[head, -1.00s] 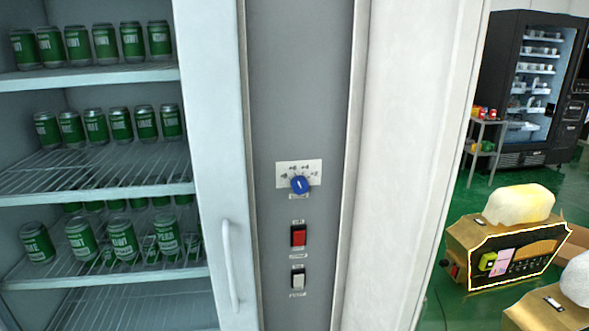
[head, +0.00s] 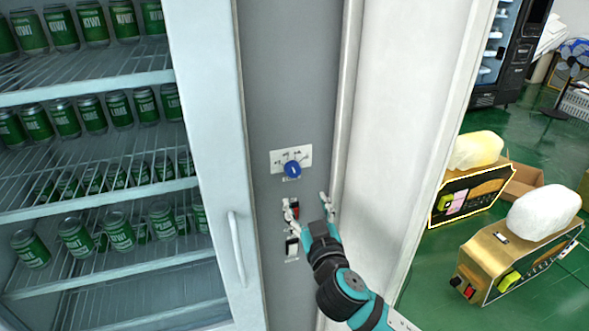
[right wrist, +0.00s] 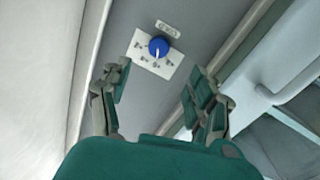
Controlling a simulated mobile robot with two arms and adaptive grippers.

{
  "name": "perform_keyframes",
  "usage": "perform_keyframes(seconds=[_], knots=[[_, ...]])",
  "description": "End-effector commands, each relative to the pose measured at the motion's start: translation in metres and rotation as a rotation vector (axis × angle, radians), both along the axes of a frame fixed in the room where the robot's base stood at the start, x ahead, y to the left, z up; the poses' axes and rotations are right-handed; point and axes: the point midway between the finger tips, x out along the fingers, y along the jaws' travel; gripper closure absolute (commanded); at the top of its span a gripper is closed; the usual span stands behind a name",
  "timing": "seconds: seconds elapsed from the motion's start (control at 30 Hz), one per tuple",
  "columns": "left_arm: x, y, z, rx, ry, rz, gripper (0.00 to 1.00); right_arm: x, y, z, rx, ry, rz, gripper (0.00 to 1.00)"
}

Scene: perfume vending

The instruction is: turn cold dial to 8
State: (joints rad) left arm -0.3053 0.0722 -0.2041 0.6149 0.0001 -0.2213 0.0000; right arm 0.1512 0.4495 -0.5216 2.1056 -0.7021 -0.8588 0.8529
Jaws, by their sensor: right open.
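The blue cold dial (head: 292,169) sits on a white label plate (head: 278,158) on the grey panel beside the fridge door. The dial has a white pointer line; its numbers are too small to read. In the right wrist view the dial (right wrist: 158,46) shows upside down, beyond and between the fingertips. My right gripper (head: 309,204) is open and empty, just below the dial and in front of the red switch, not touching the dial. Its open fingers also show in the right wrist view (right wrist: 157,88). My left gripper is not in view.
A red switch (head: 295,208), partly hidden by a finger, and a white switch (head: 292,247) sit below the dial. The fridge door handle (head: 237,249) stands out at left. Shelves of green cans (head: 118,231) are behind the glass. Gold machines (head: 500,262) stand at right.

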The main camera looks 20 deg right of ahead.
Motion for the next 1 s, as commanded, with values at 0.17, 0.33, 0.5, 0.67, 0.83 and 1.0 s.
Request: perform_keyframes(seconds=[0.17,0.33,0.5,0.67,0.83,1.0], knots=[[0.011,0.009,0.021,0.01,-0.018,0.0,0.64,0.042,-0.004,0.005,-0.003,0.0,-0.002,0.39],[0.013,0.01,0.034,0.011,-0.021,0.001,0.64,0.077,-0.006,0.004,-0.003,0.001,-0.003,0.39],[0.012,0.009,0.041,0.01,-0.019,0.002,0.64,0.103,-0.007,0.002,-0.002,0.001,-0.001,0.39],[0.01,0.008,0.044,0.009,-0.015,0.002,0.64,0.116,-0.008,0.001,-0.001,0.001,0.0,0.39],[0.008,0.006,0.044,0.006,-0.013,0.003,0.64,0.119,-0.009,0.0,-0.001,0.001,0.0,0.39],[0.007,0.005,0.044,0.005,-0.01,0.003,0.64,0.119,-0.009,0.0,-0.001,0.001,0.0,0.39]])
